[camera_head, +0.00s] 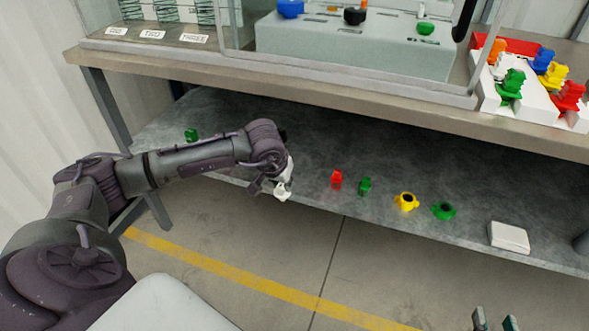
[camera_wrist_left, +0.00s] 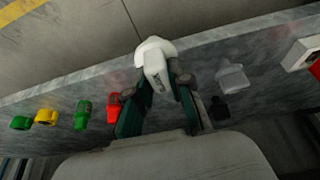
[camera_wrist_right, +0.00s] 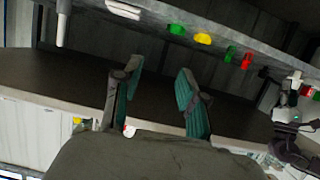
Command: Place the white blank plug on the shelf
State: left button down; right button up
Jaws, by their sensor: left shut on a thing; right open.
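The white blank plug (camera_head: 283,191) is held by my left gripper (camera_head: 268,187) at the front edge of the lower grey shelf (camera_head: 300,140). In the left wrist view the plug (camera_wrist_left: 155,67) sits between the two green-lined fingers, its wider end pointing away toward the floor side. I cannot tell whether it touches the shelf. My right gripper (camera_wrist_right: 152,85) is open and empty; its fingertips show at the bottom right of the head view, away from the shelf.
Along the shelf's front stand a red piece (camera_head: 336,179), green piece (camera_head: 365,186), yellow ring-like piece (camera_head: 406,201), green ring-like piece (camera_head: 443,210) and white box (camera_head: 509,237). Another green piece (camera_head: 191,134) stands left. The tabletop edge (camera_head: 330,98) overhangs the shelf.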

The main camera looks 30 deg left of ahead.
pick_arm(q)
jog(key=w, duration=0.3)
jog(key=w+a, duration=0.1)
jog(key=w, duration=0.2)
jog(key=shift+a+b, duration=0.2)
jog(key=shift+b, duration=0.2)
jog(key=w, duration=0.3)
jog(key=shift+a+b, duration=0.3)
jog(key=shift+b, duration=0.1)
jog(key=shift+s+f, duration=0.1)
jog(key=shift+f, duration=0.65)
pick_arm(e)
notch_tip(320, 180, up, 9)
jog(key=w+a+t+y, duration=0.1)
jog(key=t+y, duration=0.1)
jog(key=t, duration=0.4)
jog(key=shift+a, duration=0.35)
jog(key=shift+w+r, duration=0.1)
jog(key=shift+r, duration=0.05)
pick_arm(q)
jog(key=c, duration=1.5)
grip_release()
jog(key=shift+f, duration=0.1)
jog(key=o, duration=0.4)
jog(key=shift+o, duration=0.2)
pick_arm(e)
jog(key=shift+r, duration=0.15)
